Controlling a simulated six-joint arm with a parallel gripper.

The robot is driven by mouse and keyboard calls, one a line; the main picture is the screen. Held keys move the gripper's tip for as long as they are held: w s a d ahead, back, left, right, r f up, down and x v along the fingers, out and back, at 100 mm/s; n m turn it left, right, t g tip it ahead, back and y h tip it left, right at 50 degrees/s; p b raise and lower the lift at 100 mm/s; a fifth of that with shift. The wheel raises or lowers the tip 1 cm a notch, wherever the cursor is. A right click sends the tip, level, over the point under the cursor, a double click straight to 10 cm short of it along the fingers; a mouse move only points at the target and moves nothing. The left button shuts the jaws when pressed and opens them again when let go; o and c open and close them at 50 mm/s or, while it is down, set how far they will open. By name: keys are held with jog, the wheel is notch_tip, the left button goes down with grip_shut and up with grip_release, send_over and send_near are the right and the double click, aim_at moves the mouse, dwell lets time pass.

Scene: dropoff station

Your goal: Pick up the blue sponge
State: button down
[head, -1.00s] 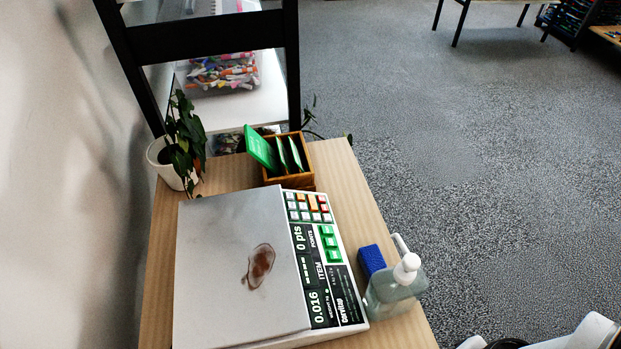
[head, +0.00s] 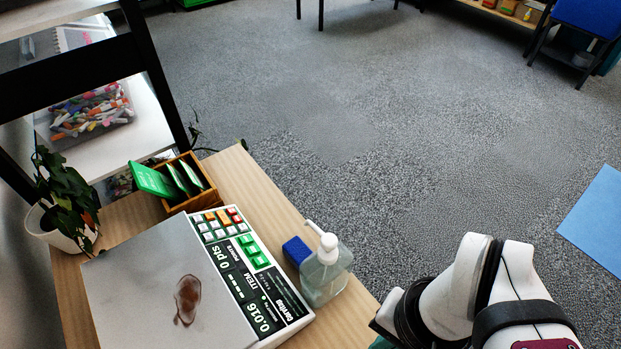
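The blue sponge (head: 296,250) is a small blue block on the wooden table, in the head view. It stands to the right of the scale's keypad, close behind a clear pump bottle (head: 326,272) that hides part of it. The scale (head: 150,290) has a grey plate with a brown stain. My white and black arm shows at the lower right. My gripper is not visible in this view.
A wooden box (head: 190,190) with green packets and a potted plant (head: 62,205) stand at the table's back. The table's right edge (head: 285,205) drops to open grey floor. A blue mat (head: 597,222) lies on the floor at the right.

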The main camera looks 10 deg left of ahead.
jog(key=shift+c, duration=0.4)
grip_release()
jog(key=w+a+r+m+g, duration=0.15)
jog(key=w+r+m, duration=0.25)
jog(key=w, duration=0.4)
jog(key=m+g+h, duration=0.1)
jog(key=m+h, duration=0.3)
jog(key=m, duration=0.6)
send_over(300, 251)
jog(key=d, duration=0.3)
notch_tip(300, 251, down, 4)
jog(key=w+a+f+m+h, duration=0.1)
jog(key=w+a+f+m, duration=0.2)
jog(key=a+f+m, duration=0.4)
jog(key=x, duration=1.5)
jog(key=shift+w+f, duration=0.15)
